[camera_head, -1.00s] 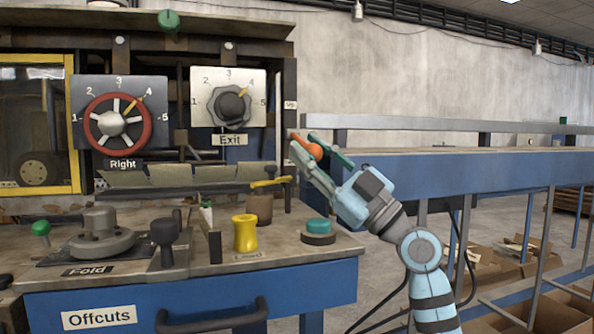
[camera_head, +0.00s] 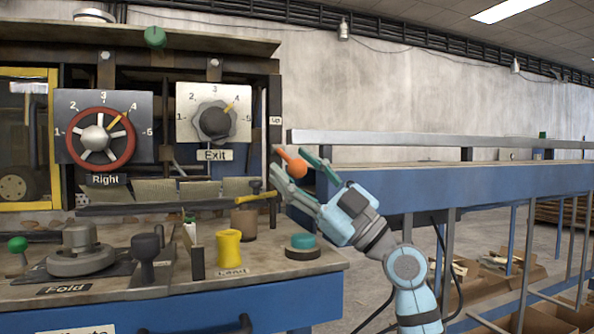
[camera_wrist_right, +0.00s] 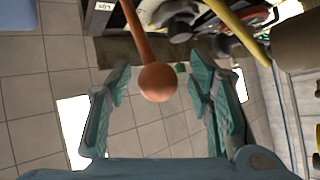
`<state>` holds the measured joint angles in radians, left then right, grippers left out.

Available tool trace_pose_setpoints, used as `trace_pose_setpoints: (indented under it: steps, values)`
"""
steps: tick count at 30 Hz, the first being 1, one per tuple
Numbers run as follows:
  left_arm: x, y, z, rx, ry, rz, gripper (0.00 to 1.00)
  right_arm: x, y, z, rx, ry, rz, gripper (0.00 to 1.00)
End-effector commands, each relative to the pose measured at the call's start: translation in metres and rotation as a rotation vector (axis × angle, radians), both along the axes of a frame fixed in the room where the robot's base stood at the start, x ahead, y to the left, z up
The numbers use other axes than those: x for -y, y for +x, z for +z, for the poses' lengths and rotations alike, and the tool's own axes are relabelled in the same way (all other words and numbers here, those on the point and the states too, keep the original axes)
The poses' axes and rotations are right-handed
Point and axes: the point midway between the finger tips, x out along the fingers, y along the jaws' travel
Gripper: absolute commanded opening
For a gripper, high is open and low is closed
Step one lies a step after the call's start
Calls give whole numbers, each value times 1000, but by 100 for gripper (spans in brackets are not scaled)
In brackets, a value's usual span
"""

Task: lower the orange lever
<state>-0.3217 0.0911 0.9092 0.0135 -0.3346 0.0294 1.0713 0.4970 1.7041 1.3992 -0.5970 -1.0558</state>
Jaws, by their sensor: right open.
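The orange lever (camera_head: 293,163) has a round ball end and sticks out from the right side of the machine, below a small label, sloping down to the right. My right gripper (camera_head: 294,163) is open, with its teal fingers on either side of the ball. In the right wrist view the lever's ball (camera_wrist_right: 158,82) hangs between the two spread fingers of the right gripper (camera_wrist_right: 160,90), with a gap on both sides. My left gripper is not in view.
A yellow-handled part (camera_head: 262,197) sticks out close to the left of the gripper. A teal-topped round knob (camera_head: 303,246) and a yellow knob (camera_head: 229,248) stand on the bench below. A blue rail (camera_head: 440,185) runs behind the arm.

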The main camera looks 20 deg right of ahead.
Motion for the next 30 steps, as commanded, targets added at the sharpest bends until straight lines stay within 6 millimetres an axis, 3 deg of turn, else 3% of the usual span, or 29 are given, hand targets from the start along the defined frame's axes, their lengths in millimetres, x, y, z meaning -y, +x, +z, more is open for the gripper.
trace_pose_setpoints:
  steps: [12, 30]
  values:
    - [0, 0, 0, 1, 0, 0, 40, 35, -43, -44, -4, -4, -2, 47]
    - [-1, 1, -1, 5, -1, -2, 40, 40, -43, -52, -23, 42, 12, 47]
